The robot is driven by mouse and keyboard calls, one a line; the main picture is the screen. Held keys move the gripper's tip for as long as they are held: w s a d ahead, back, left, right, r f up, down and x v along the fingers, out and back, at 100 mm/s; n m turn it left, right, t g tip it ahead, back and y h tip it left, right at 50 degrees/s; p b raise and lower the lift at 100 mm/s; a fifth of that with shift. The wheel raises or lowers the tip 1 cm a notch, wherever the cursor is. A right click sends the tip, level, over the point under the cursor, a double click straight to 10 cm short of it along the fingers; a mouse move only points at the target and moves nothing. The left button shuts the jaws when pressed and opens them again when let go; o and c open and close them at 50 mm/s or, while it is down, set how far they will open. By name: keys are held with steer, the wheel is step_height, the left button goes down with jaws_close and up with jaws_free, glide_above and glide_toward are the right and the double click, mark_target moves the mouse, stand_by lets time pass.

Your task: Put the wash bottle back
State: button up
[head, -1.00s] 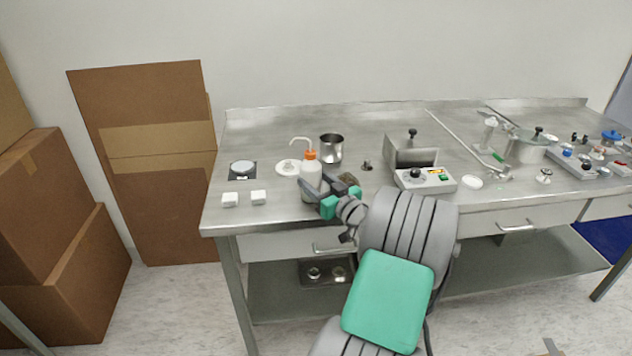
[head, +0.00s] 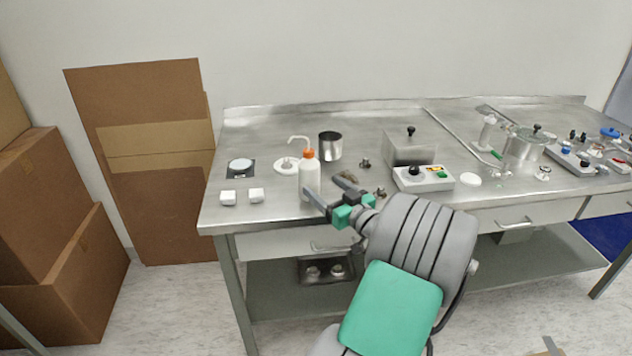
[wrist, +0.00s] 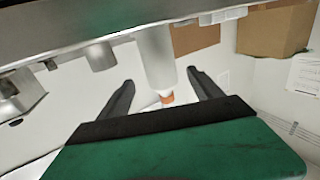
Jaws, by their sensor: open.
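The wash bottle (head: 309,182) is white with an orange cap and a bent white spout. My gripper (head: 326,186) is open and empty, at the bottle's lower right. One dark finger overlaps the bottle's lower part in the head view, and I cannot tell whether it touches. In the wrist view the bottle (wrist: 157,58) appears inverted, between and beyond the spread fingertips of my gripper (wrist: 159,82).
A steel cup (head: 330,147) stands behind the bottle. A control box (head: 423,179) and a steel bath (head: 408,150) are to the right. Cardboard boxes (head: 75,260) stand left of the bench.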

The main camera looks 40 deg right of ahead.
steer(key=s+a, duration=0.1)
steer(key=s, duration=0.5)
steer(key=shift+s+b, duration=0.35)
steer(key=shift+b, duration=0.05)
